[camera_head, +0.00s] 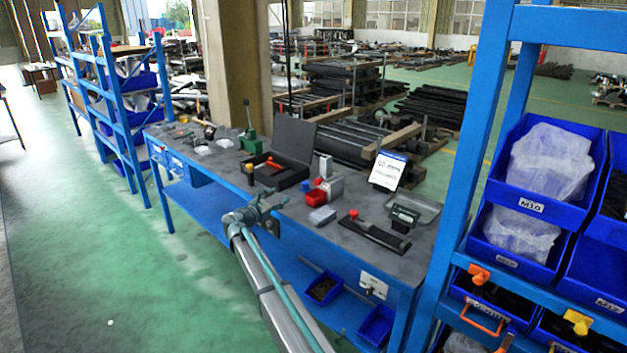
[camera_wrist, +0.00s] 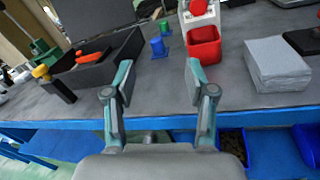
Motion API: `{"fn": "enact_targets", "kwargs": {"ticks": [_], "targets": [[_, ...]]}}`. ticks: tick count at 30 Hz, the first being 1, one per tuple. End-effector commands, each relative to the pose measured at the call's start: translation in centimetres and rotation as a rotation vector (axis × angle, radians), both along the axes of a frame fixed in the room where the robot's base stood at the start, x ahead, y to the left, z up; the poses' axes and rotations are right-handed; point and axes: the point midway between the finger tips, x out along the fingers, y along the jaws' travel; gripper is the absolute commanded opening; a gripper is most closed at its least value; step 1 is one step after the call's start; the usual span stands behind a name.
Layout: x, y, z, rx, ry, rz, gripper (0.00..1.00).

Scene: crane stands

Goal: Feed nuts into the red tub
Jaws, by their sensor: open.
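The red tub (camera_head: 315,198) stands on the grey workbench in front of a small white device. In the wrist view the red tub (camera_wrist: 204,50) is just beyond my right finger, upright, and its inside looks empty. My gripper (camera_head: 264,208) is open and empty near the bench's front edge. No loose nuts can be made out.
An open black case (camera_wrist: 95,55) with a red tool lies left. A pale block (camera_wrist: 277,62) lies right of the tub. Blue bins (camera_head: 324,288) with dark contents sit below the bench. A rack of blue bins (camera_head: 545,165) stands at the right.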

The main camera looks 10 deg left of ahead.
Motion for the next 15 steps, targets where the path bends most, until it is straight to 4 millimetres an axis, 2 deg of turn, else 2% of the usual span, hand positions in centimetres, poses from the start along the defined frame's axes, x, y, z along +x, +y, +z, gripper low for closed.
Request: {"fn": "enact_targets", "kwargs": {"ticks": [1, 3, 4, 6, 11, 15], "targets": [[1.7, -2.9, 1.5, -0.016, -0.007, -0.067, 0.55], [2.3, -5.7, 1.7, -0.022, -0.006, -0.126, 0.55], [2.4, -6.4, 1.7, -0.023, -0.007, -0.141, 0.55], [2.7, -7.6, 1.7, -0.023, -0.007, -0.167, 0.55], [3.7, -8.8, 1.7, -0.022, -0.006, -0.180, 0.55], [5.4, -9.9, 1.7, -0.022, -0.005, -0.179, 0.55]]}}
